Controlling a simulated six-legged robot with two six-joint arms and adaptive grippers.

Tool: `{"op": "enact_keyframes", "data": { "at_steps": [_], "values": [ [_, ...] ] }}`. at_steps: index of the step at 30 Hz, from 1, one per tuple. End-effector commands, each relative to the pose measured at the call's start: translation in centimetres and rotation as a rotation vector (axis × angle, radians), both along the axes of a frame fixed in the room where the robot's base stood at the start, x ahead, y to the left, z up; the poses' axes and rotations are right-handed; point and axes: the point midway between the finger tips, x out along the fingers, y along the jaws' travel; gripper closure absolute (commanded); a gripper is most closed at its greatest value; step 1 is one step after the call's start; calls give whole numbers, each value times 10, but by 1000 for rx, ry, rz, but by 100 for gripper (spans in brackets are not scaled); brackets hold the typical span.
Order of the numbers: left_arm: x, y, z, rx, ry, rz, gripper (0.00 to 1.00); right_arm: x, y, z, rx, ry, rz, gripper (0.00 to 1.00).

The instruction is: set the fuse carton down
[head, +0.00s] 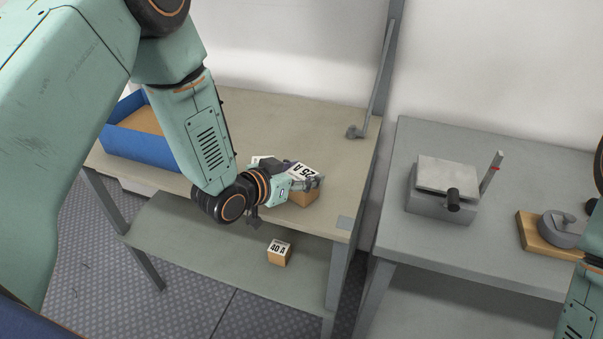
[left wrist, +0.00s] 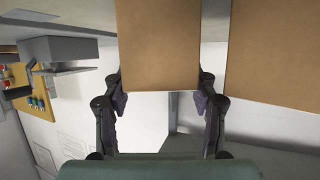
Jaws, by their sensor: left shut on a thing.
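A tan fuse carton with a white top marked 25 A (head: 305,195) is at the upper shelf of the left bench (head: 320,125). My left gripper (head: 303,177) is shut on it. In the left wrist view the carton (left wrist: 158,45) sits between the two fingers (left wrist: 162,88). I cannot tell whether its base touches the shelf. A second carton (left wrist: 273,55) is close beside it in that view; the head view shows only a bit of its white top (head: 261,158) behind my wrist. My right gripper is out of view.
A blue bin (head: 140,147) stands at the bench's left end. A carton marked 40 A (head: 279,252) sits on the lower shelf. The right table holds a grey box with a lever (head: 440,205) and a round metal piece on a wooden base (head: 540,238). The shelf behind the carton is clear.

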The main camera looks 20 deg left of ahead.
Motion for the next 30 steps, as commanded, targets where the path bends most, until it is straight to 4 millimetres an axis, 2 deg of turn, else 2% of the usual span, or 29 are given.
{"op": "enact_keyframes", "data": {
  "at_steps": [7, 8, 15, 28, 30],
  "values": [
    [0, 0, -3, 0, -1, 0, 82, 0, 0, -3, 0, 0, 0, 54],
    [0, 0, -4, 0, 0, -1, 41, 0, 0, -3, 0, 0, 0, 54],
    [0, 0, -3, 0, 0, 0, 21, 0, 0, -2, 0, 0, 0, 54],
    [0, 0, 2, 0, 0, 0, 19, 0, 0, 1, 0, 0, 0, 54],
    [-6, 4, 4, -1, 2, 2, 19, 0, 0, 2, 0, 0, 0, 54]
  ]
}}
